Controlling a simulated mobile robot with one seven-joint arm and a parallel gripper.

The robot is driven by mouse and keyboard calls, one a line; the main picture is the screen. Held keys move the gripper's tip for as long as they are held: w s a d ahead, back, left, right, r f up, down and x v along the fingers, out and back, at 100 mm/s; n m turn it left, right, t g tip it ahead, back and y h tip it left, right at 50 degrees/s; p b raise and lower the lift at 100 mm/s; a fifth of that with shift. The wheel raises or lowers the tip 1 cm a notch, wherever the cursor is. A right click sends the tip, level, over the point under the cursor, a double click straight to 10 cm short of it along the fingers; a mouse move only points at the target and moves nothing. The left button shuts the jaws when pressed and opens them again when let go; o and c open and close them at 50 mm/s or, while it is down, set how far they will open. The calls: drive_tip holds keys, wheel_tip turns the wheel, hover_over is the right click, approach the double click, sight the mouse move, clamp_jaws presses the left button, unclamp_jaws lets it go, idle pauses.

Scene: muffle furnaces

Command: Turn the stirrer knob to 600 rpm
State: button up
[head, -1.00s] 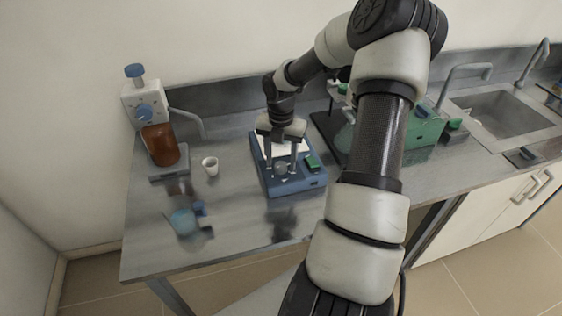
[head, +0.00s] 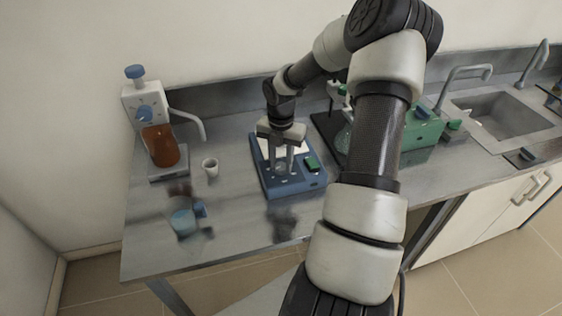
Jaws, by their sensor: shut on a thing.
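The blue stirrer (head: 305,185) stands on the steel bench with a pale top plate (head: 297,150) and a green switch or display (head: 312,164) on its front right. My gripper (head: 281,171) reaches down over the stirrer's front. Its two fingers are closed around the small grey stirrer knob (head: 281,169), which shows only in part between the fingertips. The knob's pointer and the rpm marks are too small to read.
A bottle-top dispenser with a brown bottle (head: 160,146) stands at left. A small white cup (head: 210,167) and a blue-liquid vessel (head: 183,221) are nearby. A green device (head: 423,129) and a sink (head: 505,108) are at right. The front bench is mostly clear.

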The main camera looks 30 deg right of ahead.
drive_tip(key=m, duration=0.4)
drive_tip(key=shift+m+p, duration=0.3)
drive_tip(key=shift+p, duration=0.05)
drive_tip(key=m, duration=0.4)
drive_tip(key=shift+m, duration=0.3)
drive_tip(key=m+b, duration=0.1)
drive_tip(key=m, duration=0.3)
drive_tip(key=m+b, duration=0.1)
drive_tip(key=m, duration=0.4)
drive_tip(key=m+b, duration=0.1)
drive_tip(key=m, duration=0.3)
drive_tip(key=shift+m, duration=0.3)
drive_tip(key=m+b, duration=0.1)
drive_tip(key=m, duration=0.2)
drive_tip(key=shift+s+m, duration=0.1)
drive_tip(key=shift+m, duration=0.2)
drive_tip(key=m, duration=0.4)
drive_tip(key=shift+a+b, duration=0.1)
drive_tip(key=shift+b, duration=0.2)
drive_tip(key=m, duration=0.4)
drive_tip(key=shift+m, duration=0.3)
